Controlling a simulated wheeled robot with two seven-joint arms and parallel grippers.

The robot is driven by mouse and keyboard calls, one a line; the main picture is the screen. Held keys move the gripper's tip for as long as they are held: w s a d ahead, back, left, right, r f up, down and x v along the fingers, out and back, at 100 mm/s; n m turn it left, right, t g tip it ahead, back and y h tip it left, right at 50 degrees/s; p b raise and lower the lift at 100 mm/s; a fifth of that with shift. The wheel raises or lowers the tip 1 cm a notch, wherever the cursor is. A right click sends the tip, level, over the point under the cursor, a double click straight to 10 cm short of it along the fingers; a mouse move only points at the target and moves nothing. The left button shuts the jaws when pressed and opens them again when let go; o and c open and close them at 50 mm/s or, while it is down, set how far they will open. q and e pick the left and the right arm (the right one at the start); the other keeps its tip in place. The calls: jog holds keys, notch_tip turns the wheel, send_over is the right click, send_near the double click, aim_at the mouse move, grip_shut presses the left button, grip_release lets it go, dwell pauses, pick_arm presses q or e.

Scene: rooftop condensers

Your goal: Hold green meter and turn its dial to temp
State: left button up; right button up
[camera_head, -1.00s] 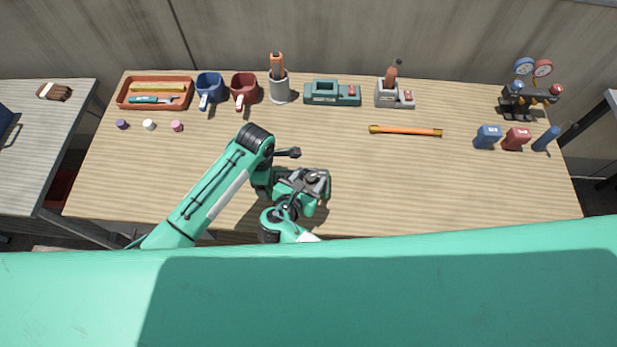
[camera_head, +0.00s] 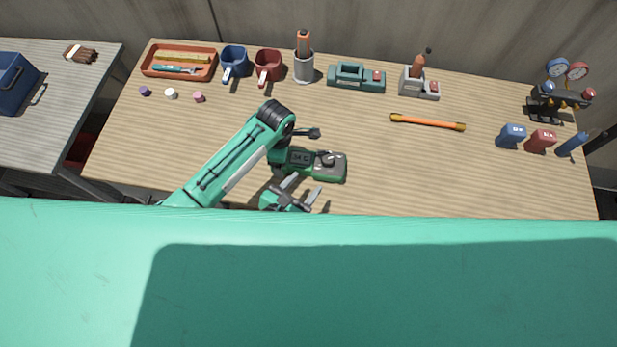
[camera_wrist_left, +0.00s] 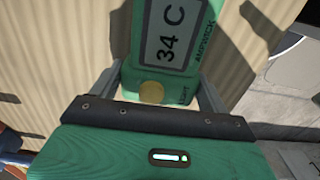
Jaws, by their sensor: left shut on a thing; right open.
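The green meter (camera_head: 341,172) is over the near middle of the table in the head view, its lit display showing "34 C". Its dark dial (camera_head: 328,159) is on the right part of its face; I cannot read the dial's mark. My left gripper (camera_wrist_left: 158,88) is shut on the meter's end, one finger along each side. In the left wrist view the meter (camera_wrist_left: 125,60) shows its display and a round tan button; the dial is out of frame. My right gripper (camera_head: 305,190) is open and empty on the near side of the meter, apart from it.
An orange tray (camera_head: 146,68), blue mug (camera_head: 234,62), red mug (camera_head: 268,66), grey holder (camera_head: 304,67) and teal device (camera_head: 356,78) line the back. An orange-and-black rod (camera_head: 428,122) lies right of the meter. Gauges (camera_head: 558,68) stand at the far right.

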dwell(0.3)
pick_arm(q)
jog(key=o, duration=1.3)
jog(key=shift+r, duration=0.1)
notch_tip(320, 180, up, 9)
jog(key=p, duration=1)
jog(key=shift+p, duration=0.4)
